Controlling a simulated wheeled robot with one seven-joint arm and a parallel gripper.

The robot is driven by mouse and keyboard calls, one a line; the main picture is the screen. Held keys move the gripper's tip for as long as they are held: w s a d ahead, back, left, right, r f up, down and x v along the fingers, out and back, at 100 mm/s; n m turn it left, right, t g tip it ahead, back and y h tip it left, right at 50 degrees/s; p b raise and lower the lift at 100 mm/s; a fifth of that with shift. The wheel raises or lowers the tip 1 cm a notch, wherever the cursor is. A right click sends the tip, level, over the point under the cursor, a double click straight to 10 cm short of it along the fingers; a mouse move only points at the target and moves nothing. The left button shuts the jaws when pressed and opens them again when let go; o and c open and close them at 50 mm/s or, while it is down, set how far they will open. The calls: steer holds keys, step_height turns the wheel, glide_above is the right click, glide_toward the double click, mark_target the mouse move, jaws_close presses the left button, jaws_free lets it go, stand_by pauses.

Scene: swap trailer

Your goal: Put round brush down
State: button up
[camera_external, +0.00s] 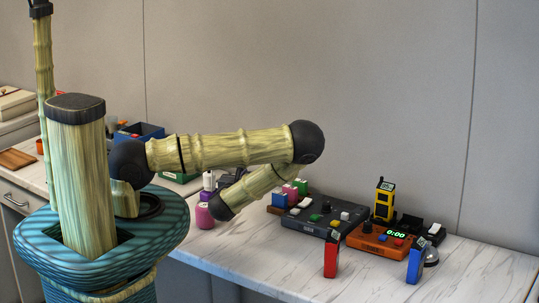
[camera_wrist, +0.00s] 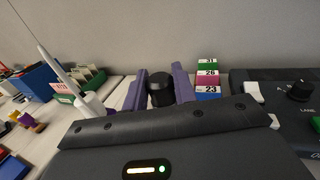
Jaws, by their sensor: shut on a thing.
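In the wrist view the round brush shows only as a black round knob (camera_wrist: 160,89) between the two purple fingers. My gripper (camera_wrist: 159,86) is shut on it. In the external view my gripper (camera_external: 207,196) is mostly hidden behind my wrist, low over the counter's left part. A pink rounded thing (camera_external: 204,215) shows just below the purple finger there; I cannot tell whether it is the brush's lower part. The brush's underside and any contact with the counter are hidden.
Numbered colored blocks (camera_wrist: 207,80) stand right of my gripper. Beyond them is a dark button panel (camera_external: 318,216), then an orange timer box (camera_external: 379,240). A white pointed tool (camera_wrist: 60,73) and a green card box (camera_wrist: 84,86) are to the left. The counter's front strip (camera_external: 235,252) is clear.

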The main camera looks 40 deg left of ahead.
steer(key=shift+w+d+f+m+t+h+p, duration=0.3)
steer(key=shift+w+f+m+h+p, duration=0.3)
steer(key=shift+h, duration=0.4)
steer(key=shift+w+d+f+m+h+p, duration=0.15)
steer(key=shift+d+f+m+h+p, duration=0.1)
steer(key=shift+f+m+h, duration=0.45)
steer(key=shift+w+d+f+m+h+p, duration=0.2)
steer(key=shift+f+m+h, duration=0.3)
steer(key=shift+h, duration=0.4)
steer(key=shift+a, duration=0.1)
